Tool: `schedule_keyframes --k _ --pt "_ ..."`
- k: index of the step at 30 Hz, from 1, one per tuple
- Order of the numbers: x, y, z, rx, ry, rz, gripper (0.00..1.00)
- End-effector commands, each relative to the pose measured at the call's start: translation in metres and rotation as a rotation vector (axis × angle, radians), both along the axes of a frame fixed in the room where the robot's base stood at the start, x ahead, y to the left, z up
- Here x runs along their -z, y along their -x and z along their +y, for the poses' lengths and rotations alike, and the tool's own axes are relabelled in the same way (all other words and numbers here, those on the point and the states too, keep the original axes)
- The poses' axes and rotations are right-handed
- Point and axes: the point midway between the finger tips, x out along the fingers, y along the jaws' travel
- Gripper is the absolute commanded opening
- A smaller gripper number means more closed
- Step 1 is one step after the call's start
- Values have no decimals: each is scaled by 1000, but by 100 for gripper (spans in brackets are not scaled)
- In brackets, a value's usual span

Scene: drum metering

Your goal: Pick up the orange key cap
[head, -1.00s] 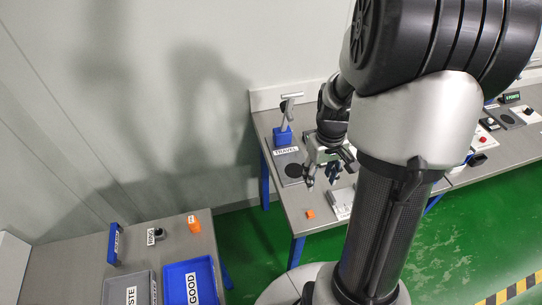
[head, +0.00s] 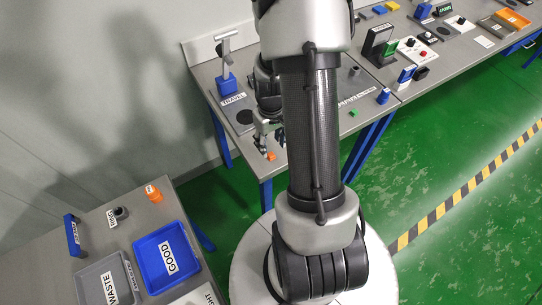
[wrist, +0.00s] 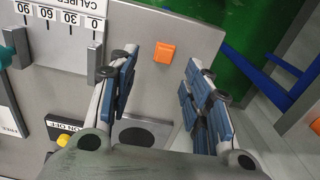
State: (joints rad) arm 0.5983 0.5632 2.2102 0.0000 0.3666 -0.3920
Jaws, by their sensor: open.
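The orange key cap (head: 271,156) is a small orange block lying on the grey bench near its front edge, beside my gripper (head: 262,143) in the head view. In the wrist view the orange key cap (wrist: 164,52) shows its square top, beyond and between the two blue-padded fingers of my gripper (wrist: 161,68). The fingers are apart with nothing between them. I cannot tell how high they are above the bench. My arm hides part of the bench in the head view.
A blue-based stand (head: 227,84) and the TRAVEL plate (head: 233,99) are behind my gripper. A scale marked 0 to 90 (wrist: 62,22) lies left of the fingers in the wrist view. A blue GOOD tray (head: 190,271) and an orange container (head: 153,193) are on the left table.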

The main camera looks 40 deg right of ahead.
Motion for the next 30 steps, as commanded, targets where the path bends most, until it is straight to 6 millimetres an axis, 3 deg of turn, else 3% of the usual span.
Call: schedule_keyframes --k 7,15,30 --pt "40 -1 5 0 -2 4 45" --pt "42 -2 4 0 0 1 45" --pt "42 -1 4 0 -1 1 12"
